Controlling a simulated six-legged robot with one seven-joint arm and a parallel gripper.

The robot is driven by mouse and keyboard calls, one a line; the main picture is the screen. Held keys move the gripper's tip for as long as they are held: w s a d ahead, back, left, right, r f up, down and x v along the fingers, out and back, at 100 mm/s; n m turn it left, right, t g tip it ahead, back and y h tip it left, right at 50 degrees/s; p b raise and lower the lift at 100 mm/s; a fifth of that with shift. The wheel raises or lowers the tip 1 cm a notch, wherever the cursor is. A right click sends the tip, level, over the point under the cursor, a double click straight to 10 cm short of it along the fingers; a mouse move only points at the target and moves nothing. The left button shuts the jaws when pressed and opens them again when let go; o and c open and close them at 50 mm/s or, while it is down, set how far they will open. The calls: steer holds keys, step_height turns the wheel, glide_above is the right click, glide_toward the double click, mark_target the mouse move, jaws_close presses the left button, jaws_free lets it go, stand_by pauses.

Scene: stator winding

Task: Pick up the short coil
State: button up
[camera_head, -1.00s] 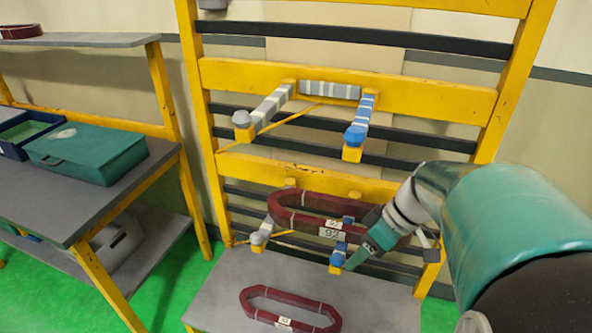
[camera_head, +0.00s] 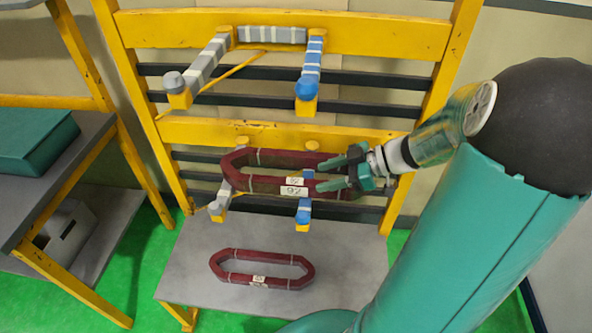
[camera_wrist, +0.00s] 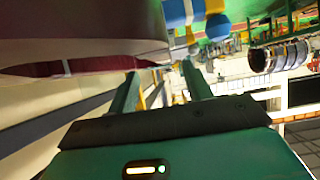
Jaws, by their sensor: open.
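Two dark red ring coils with pale bands show in the head view. One coil (camera_head: 262,269) lies flat on the grey table and looks the shorter of the two. The other, a longer coil (camera_head: 265,188) with white number labels, rests on the lower rack pegs. My gripper (camera_head: 336,171) is open at the right end of the rack coil, its fingers pointing left and overlapping that end in the picture. In the wrist view, my gripper (camera_wrist: 163,84) has its fingers apart, and a coil (camera_wrist: 90,62) fills the upper left, close to the left finger. Contact cannot be told.
The yellow rack (camera_head: 375,35) stands behind the table (camera_head: 350,265). Its upper arms, one grey (camera_head: 207,62) and one blue-tipped (camera_head: 309,80), jut forward. A blue-tipped lower peg (camera_head: 304,211) sits below the rack coil. A bench with a green case (camera_head: 35,140) stands left.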

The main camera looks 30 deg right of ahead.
mark_target(302, 182)
steer(key=shift+a+f, duration=0.15)
steer(key=shift+a, duration=0.35)
steer(key=x, duration=0.5)
steer(key=shift+w+a, duration=0.25)
steer(key=shift+a, duration=0.05)
jaws_close()
